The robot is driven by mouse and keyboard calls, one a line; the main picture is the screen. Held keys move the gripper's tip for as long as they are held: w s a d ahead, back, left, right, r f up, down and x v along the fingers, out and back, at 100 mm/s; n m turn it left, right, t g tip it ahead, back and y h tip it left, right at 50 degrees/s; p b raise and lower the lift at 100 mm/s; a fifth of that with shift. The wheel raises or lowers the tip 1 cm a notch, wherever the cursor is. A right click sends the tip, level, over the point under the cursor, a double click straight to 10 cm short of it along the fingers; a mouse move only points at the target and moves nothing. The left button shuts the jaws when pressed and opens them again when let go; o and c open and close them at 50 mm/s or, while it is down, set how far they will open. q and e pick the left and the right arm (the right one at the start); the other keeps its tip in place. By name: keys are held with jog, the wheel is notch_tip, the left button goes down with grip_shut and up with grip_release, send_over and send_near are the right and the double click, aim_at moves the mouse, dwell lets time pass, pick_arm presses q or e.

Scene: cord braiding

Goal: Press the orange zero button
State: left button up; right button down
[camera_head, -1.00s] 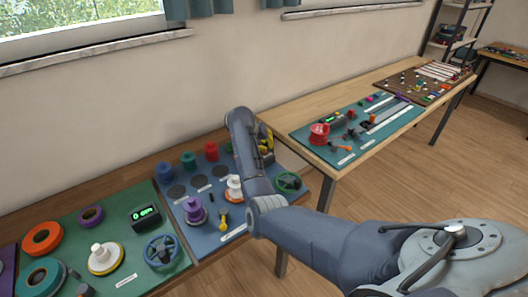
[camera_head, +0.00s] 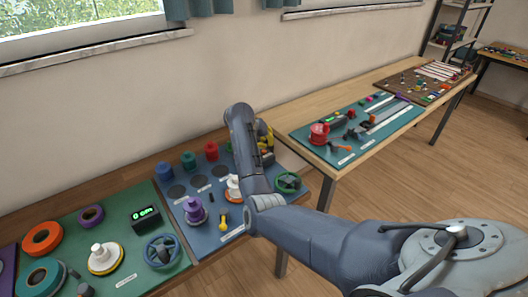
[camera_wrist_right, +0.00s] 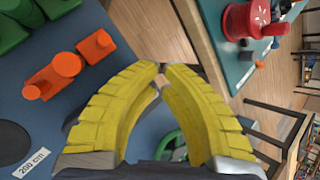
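My right gripper (camera_head: 266,136) is partly hidden by my own arm above the back right of the blue mat (camera_head: 205,231). In the right wrist view its yellow curved fingers (camera_wrist_right: 161,70) come together at the tips, with nothing seen held. An orange knobbed piece (camera_wrist_right: 63,70) and a separate orange block (camera_wrist_right: 95,46) lie on the blue mat, left of the fingers and apart from them. I cannot tell which orange part is the zero button. A black counter (camera_head: 146,218) with a green "0 cm" display stands on the green mat. My left gripper is not in view.
A purple spool (camera_head: 194,211) and yellow-handled tool (camera_head: 223,218) are on the blue mat. A green handwheel (camera_head: 288,182) is at its right edge. A red spool (camera_head: 319,134) stands on the teal mat of the other table. A gap separates the tables.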

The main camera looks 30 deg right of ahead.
aim_at(266, 150)
jog(key=shift+r, duration=2.5)
